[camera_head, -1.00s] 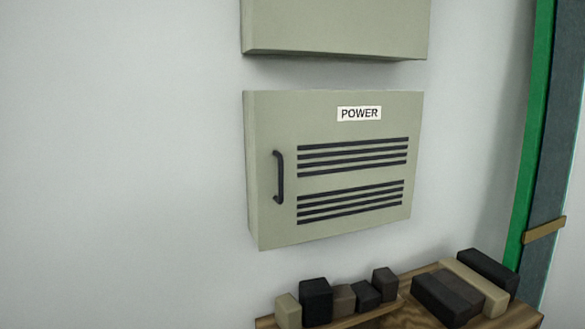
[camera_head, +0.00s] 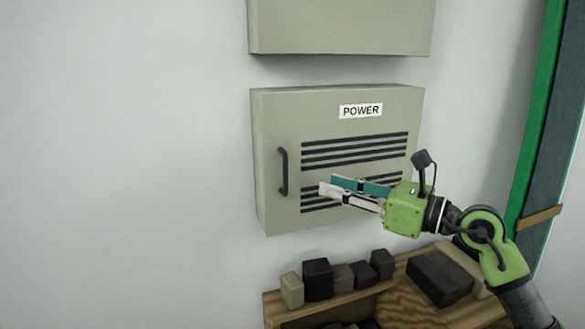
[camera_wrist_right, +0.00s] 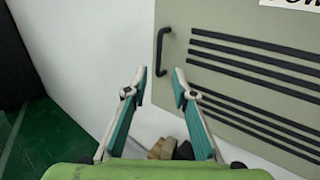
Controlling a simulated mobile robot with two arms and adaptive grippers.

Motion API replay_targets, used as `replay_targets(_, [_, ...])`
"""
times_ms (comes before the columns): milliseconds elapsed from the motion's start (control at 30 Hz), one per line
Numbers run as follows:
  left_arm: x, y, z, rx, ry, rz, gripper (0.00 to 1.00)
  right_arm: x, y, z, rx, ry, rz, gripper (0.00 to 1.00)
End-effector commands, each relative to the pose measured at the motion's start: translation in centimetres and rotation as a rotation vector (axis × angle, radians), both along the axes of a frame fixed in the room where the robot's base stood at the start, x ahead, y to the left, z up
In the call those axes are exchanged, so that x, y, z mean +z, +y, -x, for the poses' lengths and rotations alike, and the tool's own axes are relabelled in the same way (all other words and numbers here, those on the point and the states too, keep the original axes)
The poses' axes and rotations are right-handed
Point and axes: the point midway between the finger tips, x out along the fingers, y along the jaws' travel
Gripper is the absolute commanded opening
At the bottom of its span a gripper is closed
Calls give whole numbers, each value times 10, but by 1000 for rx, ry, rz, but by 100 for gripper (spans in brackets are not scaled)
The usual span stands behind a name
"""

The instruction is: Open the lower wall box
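The lower wall box (camera_head: 300,118) is a grey-green cabinet with a POWER label and dark vent slots; its door is shut. Its black vertical handle (camera_head: 283,172) is on the left side of the door. The handle also shows in the right wrist view (camera_wrist_right: 161,50), beyond the fingertips. My right gripper (camera_head: 325,184) is in front of the lower vents, to the right of the handle and apart from it. In the right wrist view its fingers (camera_wrist_right: 159,82) are spread with nothing between them. My left gripper is not in view.
Another wall box (camera_head: 340,25) hangs directly above. Below, a wooden shelf (camera_head: 410,305) holds several small dark and tan blocks. A green post (camera_head: 540,120) stands at the right. The wall left of the box is clear.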

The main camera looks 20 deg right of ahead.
Motion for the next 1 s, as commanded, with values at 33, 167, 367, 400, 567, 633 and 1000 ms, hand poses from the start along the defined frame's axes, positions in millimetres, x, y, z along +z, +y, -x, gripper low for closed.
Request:
replay_targets(33, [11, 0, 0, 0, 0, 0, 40, 7, 6, -8, 2, 0, -5, 25])
replay_targets(167, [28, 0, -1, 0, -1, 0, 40, 8, 23, -31, 3, 0, -7, 25])
replay_targets(367, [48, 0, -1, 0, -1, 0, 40, 6, 47, -65, 3, 2, -8, 25])
replay_targets(400, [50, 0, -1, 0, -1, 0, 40, 6, 51, -70, 3, 2, -8, 25])
replay_targets(567, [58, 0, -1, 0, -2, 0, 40, 3, 62, -86, 1, 2, -7, 25])
replay_targets(633, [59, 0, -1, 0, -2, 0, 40, 2, 65, -90, 1, 1, -5, 25])
replay_targets(1000, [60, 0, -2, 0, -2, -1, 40, 0, 67, -93, 1, 2, -4, 20])
